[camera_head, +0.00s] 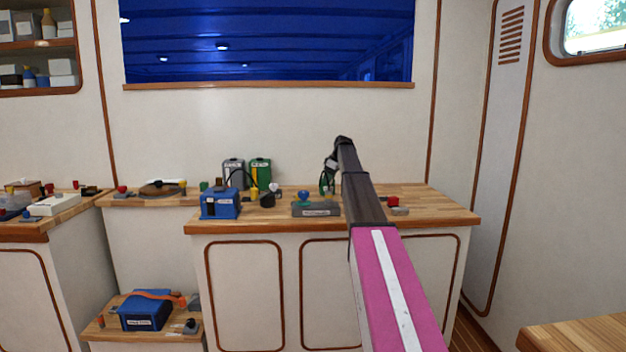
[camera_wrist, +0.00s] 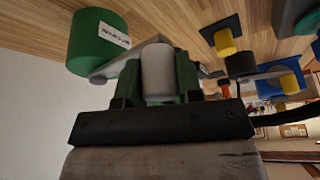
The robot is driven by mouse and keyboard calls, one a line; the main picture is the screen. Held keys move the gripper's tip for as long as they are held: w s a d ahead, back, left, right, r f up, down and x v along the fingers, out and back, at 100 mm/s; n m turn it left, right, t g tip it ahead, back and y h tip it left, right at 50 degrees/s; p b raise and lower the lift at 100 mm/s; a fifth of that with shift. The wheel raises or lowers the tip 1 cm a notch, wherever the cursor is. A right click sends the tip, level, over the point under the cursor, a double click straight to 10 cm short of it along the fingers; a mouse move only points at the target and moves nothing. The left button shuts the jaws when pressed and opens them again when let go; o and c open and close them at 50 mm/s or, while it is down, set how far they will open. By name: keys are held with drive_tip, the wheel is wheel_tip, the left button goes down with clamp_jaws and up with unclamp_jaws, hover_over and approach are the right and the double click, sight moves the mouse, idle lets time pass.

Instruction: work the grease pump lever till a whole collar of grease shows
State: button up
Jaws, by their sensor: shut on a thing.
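My gripper (camera_head: 328,183) is over the back right of the wooden counter, its tip partly hidden by my own arm. In the wrist view my gripper (camera_wrist: 158,80) has green fingers shut on a pale grey upright grip (camera_wrist: 157,72). A grey bar (camera_wrist: 125,60) runs from this grip to a green cylinder (camera_wrist: 98,42) with a white label; this looks like the grease pump and its lever. In the head view I cannot make out the lever. No collar of grease can be made out in either view.
The wooden counter (camera_head: 430,205) holds a blue box (camera_head: 220,204), grey and green canisters (camera_head: 260,172), a grey block with a blue knob (camera_head: 317,209) and a small red-topped part (camera_head: 394,203). The wrist view shows yellow knobs (camera_wrist: 225,42) nearby. The counter's right end is clear.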

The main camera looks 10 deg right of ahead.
drive_tip(key=shift+w+d+n+g+y, duration=0.15)
drive_tip(key=shift+d+n+g, duration=0.3)
drive_tip(key=shift+d+n, duration=0.75)
drive_tip(key=shift+s+d+n+g+y, duration=0.1)
drive_tip(key=shift+d+n+g+y, duration=0.25)
drive_tip(key=shift+d+n, duration=0.8)
drive_tip(key=shift+a+n, duration=0.1)
drive_tip(key=shift+n, duration=0.15)
drive_tip(key=o, duration=0.9)
drive_tip(key=v, duration=1)
drive_tip(key=shift+w+r, duration=0.1)
drive_tip(key=shift+r, duration=0.3)
